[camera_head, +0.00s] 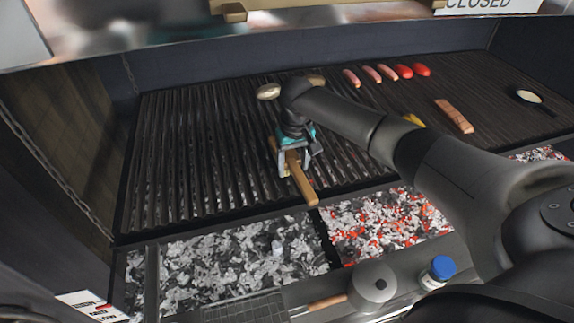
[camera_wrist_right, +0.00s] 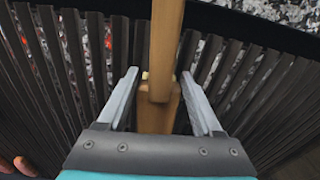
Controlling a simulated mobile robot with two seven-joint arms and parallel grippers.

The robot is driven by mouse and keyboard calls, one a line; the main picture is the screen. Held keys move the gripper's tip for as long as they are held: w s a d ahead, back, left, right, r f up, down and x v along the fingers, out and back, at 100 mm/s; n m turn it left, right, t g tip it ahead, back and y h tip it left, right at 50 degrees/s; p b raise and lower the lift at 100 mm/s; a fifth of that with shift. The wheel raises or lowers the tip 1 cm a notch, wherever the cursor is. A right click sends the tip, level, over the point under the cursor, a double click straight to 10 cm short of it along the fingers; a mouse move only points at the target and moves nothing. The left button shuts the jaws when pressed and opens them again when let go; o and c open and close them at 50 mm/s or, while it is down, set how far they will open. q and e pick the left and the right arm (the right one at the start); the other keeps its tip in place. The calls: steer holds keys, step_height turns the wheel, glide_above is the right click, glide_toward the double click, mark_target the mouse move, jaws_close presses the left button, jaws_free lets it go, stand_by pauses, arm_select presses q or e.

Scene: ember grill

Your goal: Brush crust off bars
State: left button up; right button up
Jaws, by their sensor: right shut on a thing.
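My right gripper (camera_head: 297,158) is over the middle-left of the grill bars (camera_head: 190,150). It is shut on the wooden handle of a brush (camera_head: 301,184), whose free end points toward the front edge of the grate. In the right wrist view the two grey fingers (camera_wrist_right: 162,88) stand on either side of the wooden handle (camera_wrist_right: 166,40), low over the dark bars (camera_wrist_right: 75,60). The bristles are hidden, so I cannot tell whether they touch the bars. No crust can be made out clearly. My left gripper is not in view.
Sausages (camera_head: 373,74), red pieces (camera_head: 403,71), a brown slab (camera_head: 454,116) and a small pan (camera_head: 529,97) sit on the right of the grate. A pale round item (camera_head: 268,91) lies behind my gripper. Coals (camera_head: 220,275) and a blue-capped bottle (camera_head: 437,270) are in front. The left bars are clear.

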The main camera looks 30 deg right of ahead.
steer(key=shift+s+d+f, duration=0.1)
steer(key=shift+s+d, duration=0.2)
steer(key=shift+d, duration=0.7)
steer(key=shift+s+d, duration=0.25)
steer(key=shift+d, duration=0.7)
steer(key=shift+s+d, duration=0.2)
steer(key=shift+d, duration=0.65)
steer(key=shift+s+d, duration=0.2)
steer(key=shift+d, duration=0.65)
steer(key=shift+s+d, duration=0.2)
steer(key=shift+d, duration=0.65)
step_height(320, 180, up, 6)
steer(key=shift+r, duration=0.25)
step_height(320, 180, up, 3)
steer(key=shift+f, duration=0.1)
